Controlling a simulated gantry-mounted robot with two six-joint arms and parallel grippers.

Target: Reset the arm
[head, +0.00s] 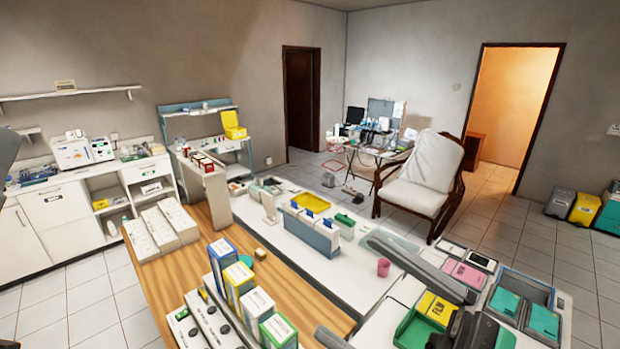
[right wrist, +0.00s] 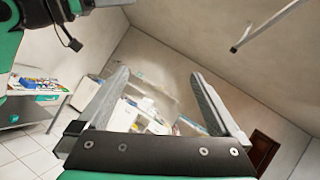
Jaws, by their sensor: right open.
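My right gripper (right wrist: 160,74) shows clearly in the right wrist view. Its two long grey fingers stand wide apart with nothing between them. The fingers point up toward the walls and ceiling, with furniture far behind them. In the head view, dark parts at the bottom right edge look like my right arm, cut off by the frame.
Trays and a green bin (head: 415,330) crowd the lower right. A white chair (head: 425,180) stands beyond. Tiled floor (head: 570,275) is open at the right.

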